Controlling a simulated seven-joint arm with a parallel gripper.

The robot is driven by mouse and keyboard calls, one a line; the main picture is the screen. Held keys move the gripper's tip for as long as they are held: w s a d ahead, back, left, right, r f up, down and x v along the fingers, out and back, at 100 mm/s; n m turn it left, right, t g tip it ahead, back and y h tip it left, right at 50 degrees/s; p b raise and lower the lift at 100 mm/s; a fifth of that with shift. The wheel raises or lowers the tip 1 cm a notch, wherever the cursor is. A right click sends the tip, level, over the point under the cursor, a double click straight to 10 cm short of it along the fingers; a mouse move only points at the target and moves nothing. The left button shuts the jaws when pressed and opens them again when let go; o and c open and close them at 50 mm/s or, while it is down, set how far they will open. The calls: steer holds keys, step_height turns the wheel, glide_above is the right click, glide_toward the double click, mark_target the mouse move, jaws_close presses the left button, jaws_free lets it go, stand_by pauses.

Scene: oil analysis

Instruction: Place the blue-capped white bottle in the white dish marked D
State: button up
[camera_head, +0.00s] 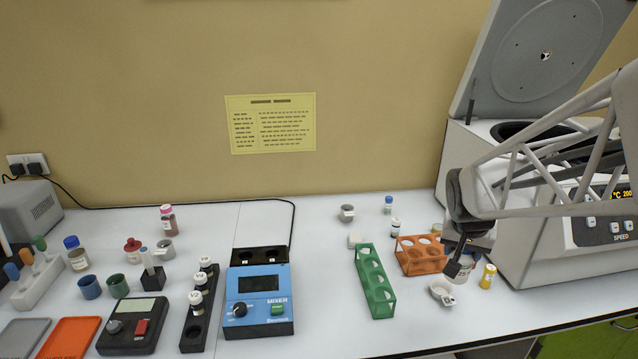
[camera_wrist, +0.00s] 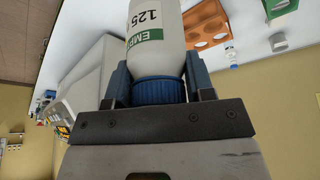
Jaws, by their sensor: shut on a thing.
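The white bottle (camera_wrist: 155,40) with a blue cap (camera_wrist: 158,92) fills the middle of the wrist view. It has a green-and-white label reading "125". My gripper (camera_wrist: 158,78) is shut on it, with one finger on each side at the cap. In the head view, my gripper (camera_head: 458,267) points down at the right of the bench, and the bottle (camera_head: 468,271) shows partly behind it. A small white dish (camera_head: 436,296) is just left of and in front of the gripper. I cannot read a letter D on it. Whether the bottle touches the bench is unclear.
A yellow vial (camera_head: 487,277) stands close to the gripper's right. An orange rack (camera_head: 411,262) and a green rack (camera_head: 365,275) stand to the left. The open centrifuge (camera_head: 530,240) is at right. The blue mixer (camera_head: 259,300) is mid-bench. Clear bench lies in front of the dish.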

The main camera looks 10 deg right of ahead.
steer(key=s+a+f, duration=0.1)
steer(key=s+f, duration=0.4)
steer(key=f, duration=0.1)
steer(key=shift+s+a+f, duration=0.2)
steer(key=shift+a+f, duration=0.05)
steer(key=shift+a, duration=0.05)
stand_by(0.4)
steer(key=w+d, duration=0.3)
steer(key=w, duration=0.4)
steer(key=w+d+f, duration=0.1)
steer(key=w+d, duration=0.1)
steer(key=w, duration=0.6)
steer(key=shift+d+f, duration=0.2)
steer(key=shift+d, duration=0.2)
steer(key=shift+f, duration=1.8)
steer(key=shift+f, duration=0.6)
